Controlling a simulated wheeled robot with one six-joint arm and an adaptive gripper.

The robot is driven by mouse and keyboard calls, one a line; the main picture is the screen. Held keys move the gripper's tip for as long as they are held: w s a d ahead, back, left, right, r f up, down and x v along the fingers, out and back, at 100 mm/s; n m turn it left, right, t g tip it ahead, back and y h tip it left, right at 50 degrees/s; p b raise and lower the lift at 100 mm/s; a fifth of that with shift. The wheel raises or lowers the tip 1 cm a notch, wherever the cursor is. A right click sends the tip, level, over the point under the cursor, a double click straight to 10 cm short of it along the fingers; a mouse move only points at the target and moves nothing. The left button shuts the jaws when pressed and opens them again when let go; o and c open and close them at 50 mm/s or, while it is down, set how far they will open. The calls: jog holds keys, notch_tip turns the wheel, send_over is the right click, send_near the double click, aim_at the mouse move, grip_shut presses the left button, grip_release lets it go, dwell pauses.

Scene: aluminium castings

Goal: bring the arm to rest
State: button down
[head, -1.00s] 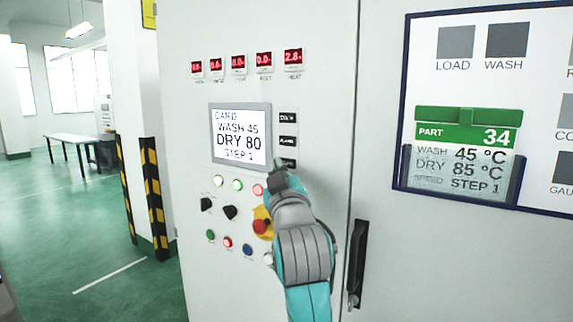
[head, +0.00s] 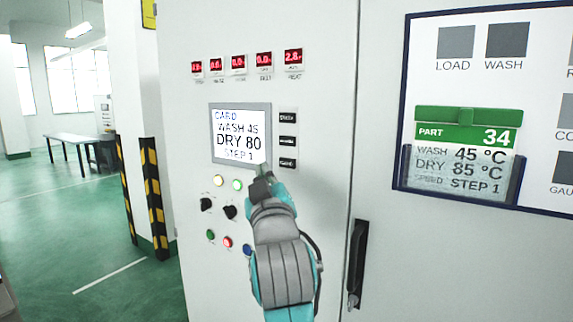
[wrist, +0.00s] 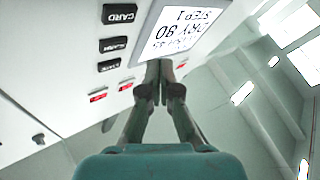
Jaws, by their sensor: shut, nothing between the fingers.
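My gripper (head: 262,182) is shut and empty in front of the white cabinet's control panel, just below the screen (head: 240,135). In the wrist view my gripper (wrist: 153,75) has its fingertips together near the screen (wrist: 185,30), which appears upside down there. The screen reads CARD, WASH 45, DRY 80, STEP 1. I cannot tell whether the fingertips touch the panel. My arm hides part of the lower buttons, including the emergency stop.
Three dark labelled keys (head: 287,140) sit right of the screen. Lit buttons and black knobs (head: 230,212) are below it. A black door handle (head: 357,262) stands right of my arm. A green card (head: 465,130) reads PART 34, DRY 85. Open floor lies left.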

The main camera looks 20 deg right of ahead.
dwell(0.3)
jog(key=s+f+g+y, duration=0.1)
jog(key=s+f, duration=0.1)
jog(key=f, duration=0.9)
jog(key=s+f+y, duration=0.1)
jog(key=s+f, duration=0.1)
jog(key=f, duration=0.9)
jog(key=s+f+g+y, duration=0.2)
jog(key=s+f, duration=1.1)
jog(key=f, duration=0.4)
jog(key=s+f+m+g, duration=0.1)
jog(key=s+f, duration=0.4)
jog(key=s, duration=0.4)
jog(key=s+f+g, duration=0.1)
jog(key=s+f, duration=0.4)
jog(key=s, duration=0.3)
jog(key=s+d+m+g, duration=0.1)
jog(key=s+m, duration=0.1)
jog(key=s, duration=1.6)
jog(key=shift+d+r, duration=0.2)
jog(key=shift+r, duration=0.15)
